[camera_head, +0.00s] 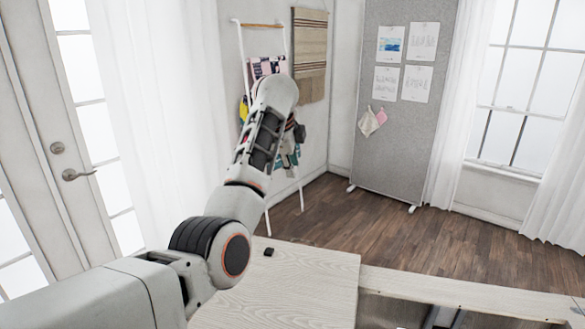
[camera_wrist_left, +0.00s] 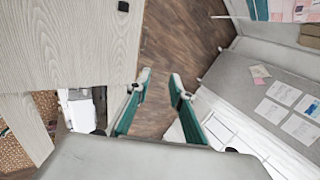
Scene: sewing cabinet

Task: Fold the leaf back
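The leaf (camera_head: 310,285) is a pale wood-grain panel lying flat at the bottom middle of the head view, with a small black knob (camera_head: 268,252) near its far left corner. In the left wrist view the leaf (camera_wrist_left: 65,40) fills the upper left, and the knob (camera_wrist_left: 123,6) sits near its edge. My left gripper (camera_wrist_left: 160,78) is open and empty, its teal-padded fingers apart. It points past the leaf's edge towards the floor and does not touch the leaf. In the head view my left arm mostly hides it. My right gripper is not in view.
To the right of the leaf is the cabinet's pale frame (camera_head: 450,290) around a dark opening. A white machine-like object (camera_wrist_left: 82,108) shows below the leaf in the wrist view. A grey pinboard (camera_head: 400,140) and a white hanging rack (camera_head: 299,190) stand behind; wooden floor (camera_head: 430,235) is clear between.

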